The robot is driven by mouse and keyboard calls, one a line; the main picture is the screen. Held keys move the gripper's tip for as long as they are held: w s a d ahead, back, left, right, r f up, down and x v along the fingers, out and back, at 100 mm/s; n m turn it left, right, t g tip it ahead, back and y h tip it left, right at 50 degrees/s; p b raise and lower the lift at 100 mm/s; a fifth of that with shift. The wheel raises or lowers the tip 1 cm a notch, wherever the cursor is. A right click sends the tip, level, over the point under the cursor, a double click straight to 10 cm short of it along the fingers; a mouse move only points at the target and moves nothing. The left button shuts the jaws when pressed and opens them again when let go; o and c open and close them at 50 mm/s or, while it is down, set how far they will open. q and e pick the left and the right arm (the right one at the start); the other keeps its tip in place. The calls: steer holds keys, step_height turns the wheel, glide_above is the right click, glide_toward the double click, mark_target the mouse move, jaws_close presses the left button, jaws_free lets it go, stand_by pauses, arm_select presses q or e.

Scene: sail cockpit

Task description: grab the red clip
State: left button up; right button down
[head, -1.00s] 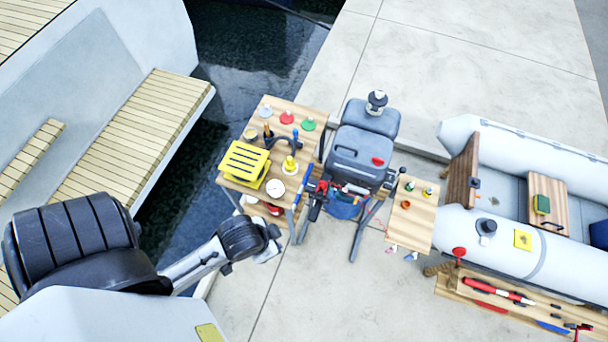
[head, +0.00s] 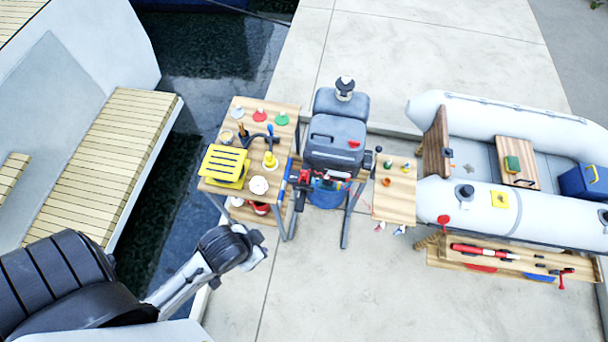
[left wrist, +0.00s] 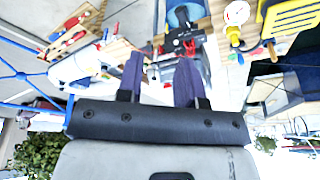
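A small red piece (head: 354,144) sits on the grey outboard motor (head: 330,150) in the head view. Another red part (head: 303,178) is at the motor's front clamp, beside the wooden table. I cannot tell for sure which is the red clip. My left gripper (head: 258,256) is on the near side of the motor and the table, apart from both. In the left wrist view my left gripper (left wrist: 160,64) has its two dark fingers spread with nothing between them. A red part (left wrist: 190,47) shows beyond the fingertips. My right gripper is not in view.
A small wooden side table (head: 397,207) stands right of the motor. A grey inflatable boat (head: 540,222) lies at right. The near dock floor (head: 330,295) is clear.

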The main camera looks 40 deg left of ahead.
arm_select(q)
steer(key=shift+d, duration=0.2)
steer(key=o, duration=0.8)
steer(key=shift+a, duration=0.2)
steer(key=shift+c, duration=0.2)
